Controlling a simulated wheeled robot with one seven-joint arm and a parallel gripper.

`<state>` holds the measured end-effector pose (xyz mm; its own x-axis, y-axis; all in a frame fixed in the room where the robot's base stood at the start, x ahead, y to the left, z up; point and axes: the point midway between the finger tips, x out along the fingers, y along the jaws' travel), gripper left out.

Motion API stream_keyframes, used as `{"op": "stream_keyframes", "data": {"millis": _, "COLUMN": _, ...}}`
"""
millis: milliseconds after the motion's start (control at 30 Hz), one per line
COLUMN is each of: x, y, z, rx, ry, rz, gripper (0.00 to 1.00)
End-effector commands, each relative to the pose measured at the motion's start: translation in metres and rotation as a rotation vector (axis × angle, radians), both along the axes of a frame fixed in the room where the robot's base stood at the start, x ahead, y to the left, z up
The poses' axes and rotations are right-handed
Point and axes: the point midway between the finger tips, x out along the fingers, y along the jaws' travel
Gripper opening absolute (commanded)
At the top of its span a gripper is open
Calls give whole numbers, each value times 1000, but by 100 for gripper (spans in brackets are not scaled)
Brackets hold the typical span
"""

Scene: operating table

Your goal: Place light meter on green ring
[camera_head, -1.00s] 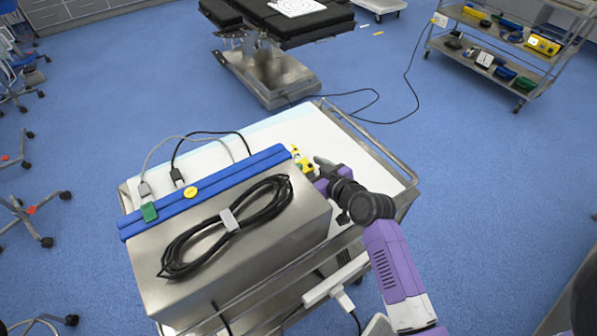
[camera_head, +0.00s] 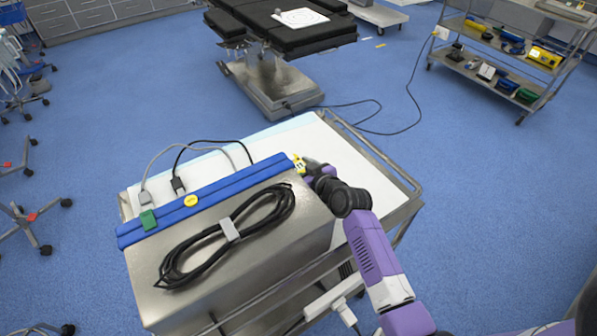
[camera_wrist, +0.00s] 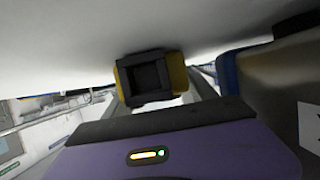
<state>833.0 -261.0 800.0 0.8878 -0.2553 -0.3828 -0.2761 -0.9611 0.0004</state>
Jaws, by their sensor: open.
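A small yellow-and-black device (camera_head: 299,164), which looks like the light meter, is on the white-topped cart beside the far right end of the blue strip. In the wrist view a yellow block with a black square face (camera_wrist: 150,78) shows just beyond my gripper's dark edge. My gripper (camera_head: 312,168) is open and right next to the device; its fingers are partly hidden, and I cannot tell whether they touch it. A white sheet with faint ring marks (camera_head: 301,17) lies on the black operating table. I cannot make out a green ring on it.
A large metal box (camera_head: 235,250) with a coiled black cable stands on the cart, left of my arm. The cart's rail (camera_head: 385,160) runs along its right side. A shelf trolley (camera_head: 505,75) with several devices is at the upper right.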

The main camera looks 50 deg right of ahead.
Motion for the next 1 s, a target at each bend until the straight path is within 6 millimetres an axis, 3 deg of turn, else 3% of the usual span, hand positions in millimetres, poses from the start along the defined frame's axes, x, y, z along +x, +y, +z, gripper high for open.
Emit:
{"op": "stream_keyframes", "data": {"millis": 167, "x": 0, "y": 0, "z": 0, "rx": 0, "ry": 0, "rz": 0, "gripper": 65}}
{"op": "stream_keyframes", "data": {"millis": 500, "x": 0, "y": 0, "z": 1, "rx": -1, "ry": -2, "rz": 0, "gripper": 0}}
{"op": "stream_keyframes", "data": {"millis": 767, "x": 0, "y": 0, "z": 2, "rx": -1, "ry": -2, "rz": 0, "gripper": 0}}
{"op": "stream_keyframes", "data": {"millis": 1000, "x": 0, "y": 0, "z": 22, "rx": -3, "ry": -3, "rz": 1, "gripper": 0}}
